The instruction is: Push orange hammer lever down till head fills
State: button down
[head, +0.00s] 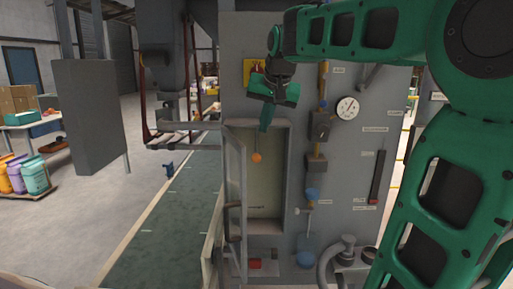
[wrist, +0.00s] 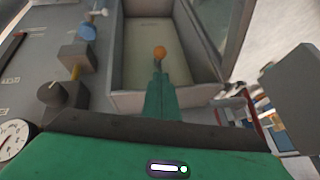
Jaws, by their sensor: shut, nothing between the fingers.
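An orange ball knob (head: 257,157), taken as the end of the hammer lever, sits inside an open recessed box (head: 284,190) in a grey machine panel. A thin stem seems to run up from the knob. My gripper (head: 264,129) is shut and empty, pointing down at the top of the box opening, above the knob in the head view. In the wrist view the orange knob (wrist: 160,52) shows just beyond the tips of my gripper (wrist: 158,66). I cannot tell whether they touch. The rest of the lever is hidden or too small to make out.
The box door (head: 234,190) stands open on the left. A green conveyor belt (head: 165,225) runs along the left. Colored buckets (head: 34,176) stand farther left.

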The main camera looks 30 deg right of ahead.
aim_at(259, 157)
jog(key=x, duration=1)
jog(key=shift+s+f, duration=0.1)
dwell(0.3)
